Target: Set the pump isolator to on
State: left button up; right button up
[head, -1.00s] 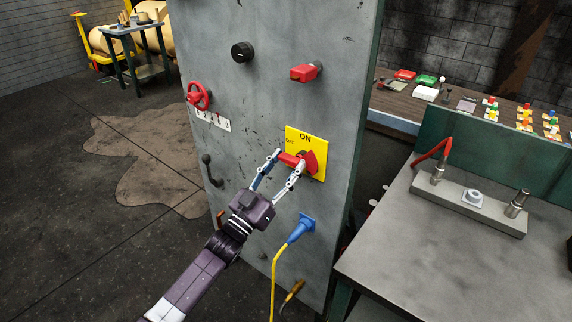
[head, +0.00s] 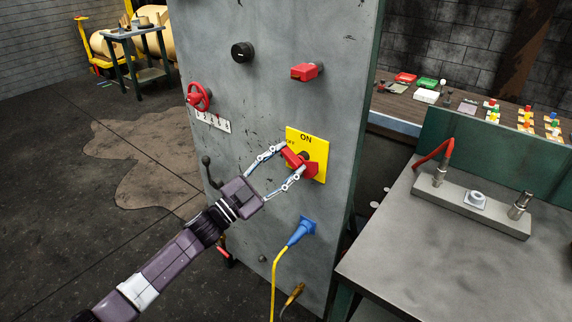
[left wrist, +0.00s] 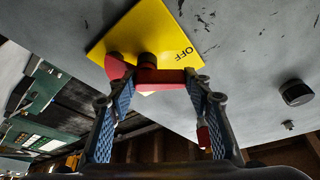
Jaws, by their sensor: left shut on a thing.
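The pump isolator is a red rotary handle (head: 295,158) on a yellow plate (head: 318,146), mounted on the grey panel. The plate reads ON at the top and OFF at its left side. The handle sits tilted, its gripped left end higher than its wide right end, between the OFF and ON marks. My left gripper (head: 291,158) is shut on the handle, one finger above and one below. In the left wrist view, the red handle (left wrist: 160,76) lies between both fingertips, in front of the yellow plate (left wrist: 150,30). My right gripper is not in view.
The grey panel (head: 290,30) also carries a black knob (head: 243,52), a red knob (head: 305,72), a red handwheel (head: 199,97), and a blue plug (head: 300,231) with a yellow cable below the isolator. A metal bench (head: 440,260) stands at the right.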

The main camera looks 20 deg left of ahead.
pick_arm(q)
jog(key=m+g, duration=0.1)
jog(key=m, duration=0.1)
jog(key=m+h, duration=0.1)
jog(key=shift+d+r+m+g, duration=0.1)
jog(key=shift+r+m+g, duration=0.3)
jog(key=m, duration=0.1)
jog(key=m+g+p, duration=0.1)
jog(key=m, duration=0.1)
jog(key=shift+d+r, duration=0.1)
jog(key=shift+r, duration=0.15)
jog(key=m+p, duration=0.1)
jog(key=m+g+p, duration=0.1)
jog(key=m, duration=0.1)
jog(key=shift+s+d+r, duration=0.15)
jog(key=shift+d, duration=0.05)
jog(key=shift+d+m+g+y+p, duration=0.15)
jog(key=shift+m+g+y+p, duration=0.2)
jog(key=shift+m+p, duration=0.6)
jog(key=shift+m, duration=0.35)
